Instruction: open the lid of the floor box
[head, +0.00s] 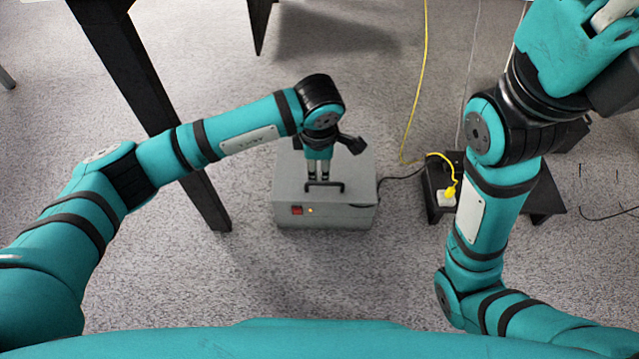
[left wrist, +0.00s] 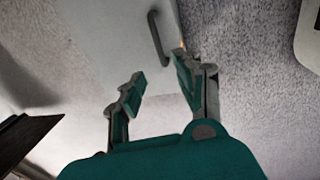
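The floor box (head: 345,215) is a grey metal case standing on the carpet, with its lid shut. A black bar handle (head: 324,186) lies near the front edge of its top, and it also shows in the left wrist view (left wrist: 157,38). A red switch (head: 297,210) and a small lit lamp are on the front face. My left gripper (head: 318,177) points down over the lid, just behind the handle. In the left wrist view my left gripper (left wrist: 157,70) has its fingers apart with nothing between them; the handle lies beyond the tips.
A black table leg (head: 200,190) stands left of the box. A low black stand (head: 432,190) with a white socket (head: 446,197) and yellow plug is at the right. A yellow cable (head: 415,100) and a black cable cross the carpet. The floor before the box is clear.

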